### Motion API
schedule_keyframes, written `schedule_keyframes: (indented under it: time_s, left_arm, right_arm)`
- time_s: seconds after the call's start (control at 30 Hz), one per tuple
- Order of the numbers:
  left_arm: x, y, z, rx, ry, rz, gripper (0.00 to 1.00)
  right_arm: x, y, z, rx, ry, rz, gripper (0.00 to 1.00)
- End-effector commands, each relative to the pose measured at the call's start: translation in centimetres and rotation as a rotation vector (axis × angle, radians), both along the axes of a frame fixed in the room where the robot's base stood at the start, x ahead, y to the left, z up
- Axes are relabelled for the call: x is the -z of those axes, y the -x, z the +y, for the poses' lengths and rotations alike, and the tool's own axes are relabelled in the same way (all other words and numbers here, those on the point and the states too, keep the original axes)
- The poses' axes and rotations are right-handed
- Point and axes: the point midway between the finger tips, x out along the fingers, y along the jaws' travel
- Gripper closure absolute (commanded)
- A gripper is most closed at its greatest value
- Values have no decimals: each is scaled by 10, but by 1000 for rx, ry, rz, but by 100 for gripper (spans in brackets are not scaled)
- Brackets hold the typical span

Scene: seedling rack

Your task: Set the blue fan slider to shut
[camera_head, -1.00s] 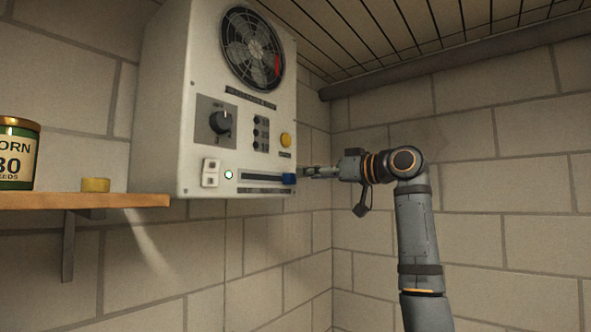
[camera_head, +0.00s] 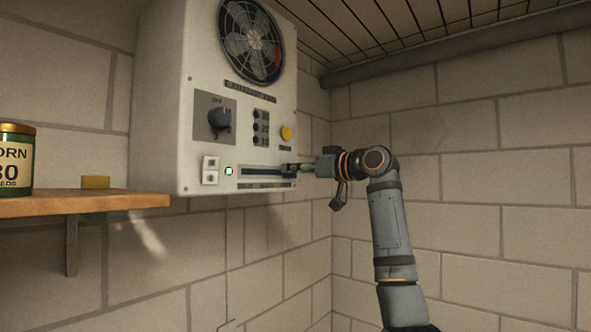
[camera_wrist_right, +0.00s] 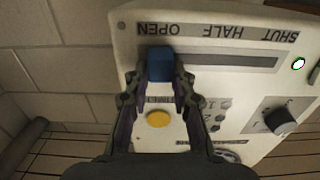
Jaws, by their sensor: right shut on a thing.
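The blue fan slider (camera_wrist_right: 160,64) shows in the right wrist view, where the panel appears upside down. It sits at the OPEN end of its dark slot (camera_wrist_right: 235,61); the SHUT label is at the far end of the slot. My right gripper (camera_wrist_right: 160,78) is shut on the slider, one finger on each side. In the head view my right gripper (camera_head: 287,169) reaches in from the right to the right end of the slot and hides the blue knob. My left gripper is in neither view.
The white control box (camera_head: 165,120) carries a fan (camera_head: 248,42), a dial (camera_head: 219,119), a yellow button (camera_head: 286,133), a switch (camera_head: 210,170) and a lit round lamp (camera_head: 229,171). A wooden shelf (camera_head: 90,204) holds a green tin (camera_head: 17,160) at left.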

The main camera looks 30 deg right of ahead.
Motion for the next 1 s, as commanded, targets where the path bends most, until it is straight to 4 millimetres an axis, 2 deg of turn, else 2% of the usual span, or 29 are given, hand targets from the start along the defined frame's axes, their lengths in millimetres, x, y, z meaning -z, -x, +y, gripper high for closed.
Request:
schedule_keyframes:
  time_s: [0.37,0.47,0.7,0.8,1.0]
  left_arm:
    - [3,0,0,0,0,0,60]
    - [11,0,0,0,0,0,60]
    - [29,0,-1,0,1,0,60]
    - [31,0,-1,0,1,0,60]
    - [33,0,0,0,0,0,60]
  right_arm:
    - [1,1,5,-2,1,-1,100]
    - [3,7,23,-5,3,-2,100]
    - [3,31,89,-7,3,-2,100]
    - [2,38,109,-6,3,0,100]
    - [0,46,126,-1,0,0,100]
